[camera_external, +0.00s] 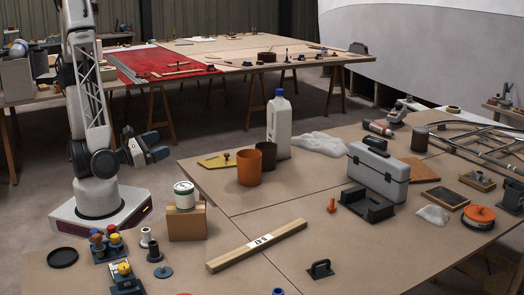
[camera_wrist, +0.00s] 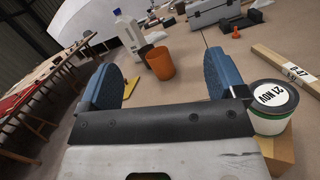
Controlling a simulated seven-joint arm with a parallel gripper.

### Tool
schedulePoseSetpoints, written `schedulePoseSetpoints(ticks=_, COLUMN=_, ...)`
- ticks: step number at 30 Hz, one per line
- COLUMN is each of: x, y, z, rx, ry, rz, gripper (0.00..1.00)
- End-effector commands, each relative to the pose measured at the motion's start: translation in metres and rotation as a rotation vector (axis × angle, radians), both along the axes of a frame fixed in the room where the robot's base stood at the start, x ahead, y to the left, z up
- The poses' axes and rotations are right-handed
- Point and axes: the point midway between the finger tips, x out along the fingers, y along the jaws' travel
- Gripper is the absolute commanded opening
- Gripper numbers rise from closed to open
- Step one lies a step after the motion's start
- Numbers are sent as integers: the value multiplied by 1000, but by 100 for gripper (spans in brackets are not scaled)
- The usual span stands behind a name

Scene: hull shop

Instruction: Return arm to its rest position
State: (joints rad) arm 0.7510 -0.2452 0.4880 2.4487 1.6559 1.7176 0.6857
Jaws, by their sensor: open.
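My gripper (camera_external: 156,146) is in the external view, close beside my arm's base at the left of the near table. Its fingers are apart with nothing between them. In the wrist view my gripper (camera_wrist: 165,85) shows two blue fingertips wide apart, with table surface and the orange cup seen beyond the gap.
Small knobbed parts (camera_external: 125,280) stand at front left.

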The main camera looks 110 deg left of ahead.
Motion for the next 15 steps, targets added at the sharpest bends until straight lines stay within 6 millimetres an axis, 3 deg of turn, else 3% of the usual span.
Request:
schedulePoseSetpoints(ticks=12, x=-14, y=42, z=38, rx=95, ry=40, rz=207, gripper=90)
schedulePoseSetpoints(ticks=15, x=-16, y=51, z=39, rx=53, ry=40, rz=244, gripper=90)
